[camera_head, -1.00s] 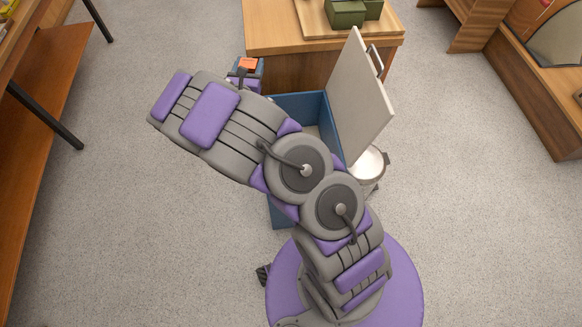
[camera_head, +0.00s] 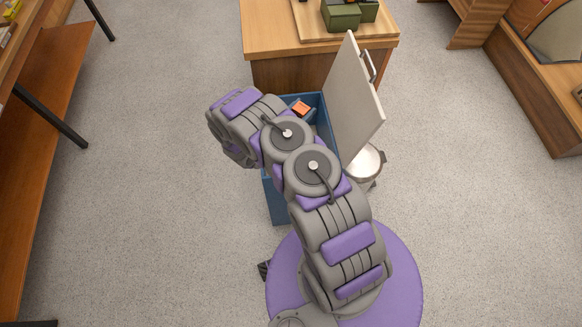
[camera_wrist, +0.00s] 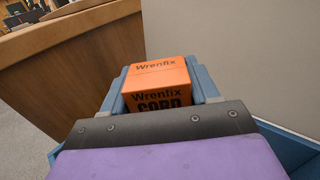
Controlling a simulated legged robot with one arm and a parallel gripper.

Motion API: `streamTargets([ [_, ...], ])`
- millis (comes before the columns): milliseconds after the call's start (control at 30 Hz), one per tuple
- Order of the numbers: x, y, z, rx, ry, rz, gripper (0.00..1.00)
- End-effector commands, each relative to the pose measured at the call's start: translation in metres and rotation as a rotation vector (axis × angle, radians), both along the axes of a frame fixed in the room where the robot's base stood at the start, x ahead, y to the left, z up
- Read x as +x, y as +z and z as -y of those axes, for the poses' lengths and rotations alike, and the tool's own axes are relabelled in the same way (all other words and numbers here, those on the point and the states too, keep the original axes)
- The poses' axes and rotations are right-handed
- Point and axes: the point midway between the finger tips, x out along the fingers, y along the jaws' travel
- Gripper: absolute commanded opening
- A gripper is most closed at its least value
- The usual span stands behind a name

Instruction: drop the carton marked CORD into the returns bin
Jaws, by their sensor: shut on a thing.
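An orange carton (camera_wrist: 157,84) in the wrist view carries the words Wrenfix and CORD. My gripper (camera_wrist: 162,90) is shut on it, a blue finger along each side. In the head view the carton (camera_head: 301,107) shows as a small orange patch over the blue bin (camera_head: 279,207). The bin stands with its pale lid (camera_head: 353,98) raised on the right. My arm covers much of the bin's opening, so I cannot tell how deep the carton is. The bin's blue wall also shows in the wrist view (camera_wrist: 285,147).
A wooden counter (camera_head: 280,77) stands just behind the bin, with a green box (camera_head: 341,15) on a board. A round white-topped metal container (camera_head: 364,163) is beside the lid. Shelves (camera_head: 52,100) line the left; the floor between is clear.

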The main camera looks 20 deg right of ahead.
Motion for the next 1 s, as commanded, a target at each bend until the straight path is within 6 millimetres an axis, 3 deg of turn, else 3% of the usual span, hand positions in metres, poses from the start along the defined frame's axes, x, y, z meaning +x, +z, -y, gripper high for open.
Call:
streamTargets([
  [500, 0.000, -0.050, -0.005, -0.004, 0.001, 0.000, 0.25],
  [833, 0.001, -0.054, -0.003, -0.002, 0.003, 0.001, 0.25],
  [867, 0.001, -0.054, -0.004, -0.003, 0.003, 0.001, 0.60],
  [1000, 0.001, -0.054, -0.005, -0.005, 0.003, 0.001, 0.74],
])
